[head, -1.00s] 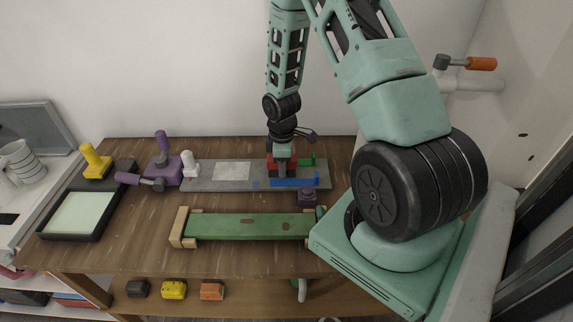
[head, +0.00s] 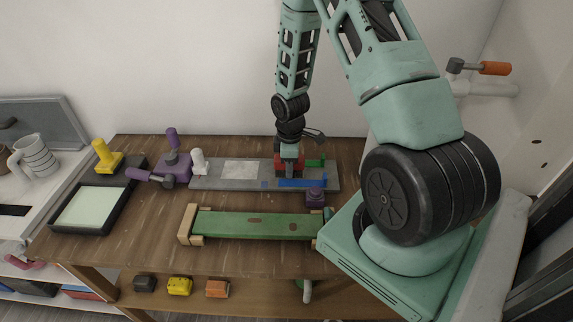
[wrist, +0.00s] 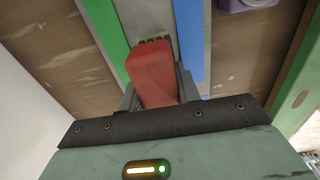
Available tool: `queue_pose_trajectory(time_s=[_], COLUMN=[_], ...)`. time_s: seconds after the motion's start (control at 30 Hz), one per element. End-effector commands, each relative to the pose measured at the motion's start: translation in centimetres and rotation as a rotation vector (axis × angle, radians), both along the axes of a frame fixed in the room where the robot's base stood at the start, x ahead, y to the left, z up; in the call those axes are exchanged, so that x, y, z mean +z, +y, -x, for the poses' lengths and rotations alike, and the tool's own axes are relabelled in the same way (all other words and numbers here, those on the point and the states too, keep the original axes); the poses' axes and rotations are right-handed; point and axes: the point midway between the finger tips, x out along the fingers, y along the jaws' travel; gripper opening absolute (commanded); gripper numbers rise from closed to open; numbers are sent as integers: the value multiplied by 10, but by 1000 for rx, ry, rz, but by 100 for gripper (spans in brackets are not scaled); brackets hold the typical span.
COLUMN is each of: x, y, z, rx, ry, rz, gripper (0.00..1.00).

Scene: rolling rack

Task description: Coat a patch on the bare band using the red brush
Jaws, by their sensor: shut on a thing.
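My gripper (wrist: 157,88) is shut on the red brush (wrist: 152,70), a red block between its fingers in the wrist view. In the head view the red brush (head: 278,161) shows partly behind my gripper (head: 289,170), over the right half of a grey board (head: 215,176). A green strip (wrist: 105,32) and a blue strip (wrist: 189,40) flank a bare grey band (wrist: 158,15) in the wrist view. The brush is over this band. Whether it touches the surface cannot be told. The brush's underside is hidden.
A purple block (head: 315,197) stands at the board's front right edge. A green plank (head: 235,225) on wooden supports lies in front. At left are a black tray (head: 83,232), a yellow-handled tool (head: 107,156), purple tools (head: 174,160) and a white knob (head: 198,161).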

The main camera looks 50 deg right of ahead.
Motion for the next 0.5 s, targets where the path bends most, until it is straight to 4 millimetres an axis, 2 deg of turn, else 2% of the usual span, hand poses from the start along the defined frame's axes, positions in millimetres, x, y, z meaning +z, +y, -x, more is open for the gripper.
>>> queue_pose_trajectory(time_s=[0.5], x=[1], y=[-6], z=[7], rx=[1], ry=[0], rz=[0], gripper=[14])
